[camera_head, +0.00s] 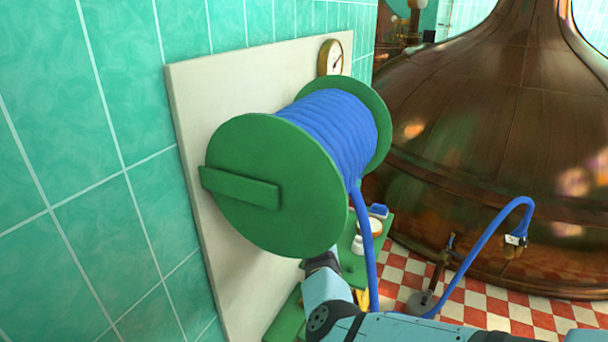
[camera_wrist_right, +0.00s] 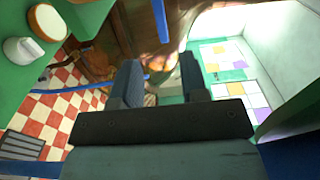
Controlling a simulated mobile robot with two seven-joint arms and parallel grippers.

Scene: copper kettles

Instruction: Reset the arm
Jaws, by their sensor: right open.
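My right arm comes in from the lower right of the head view and reaches up under a green hose reel (camera_head: 280,190). Its hand is hidden behind the reel's front disc there. In the right wrist view my right gripper (camera_wrist_right: 160,66) is open, with two dark fingers apart and nothing visible between them. Blue hose (camera_head: 330,125) is wound on the reel, and a green bar handle (camera_head: 240,188) crosses its front disc. My left gripper is in neither view.
The reel stands out from a cream board (camera_head: 190,110) on a teal tiled wall. A gauge (camera_head: 330,58) is on the board. A green shelf (camera_head: 380,228) with small items lies below the reel. Hose hangs beside my arm. A copper kettle (camera_head: 480,130) stands right, on a checkered floor.

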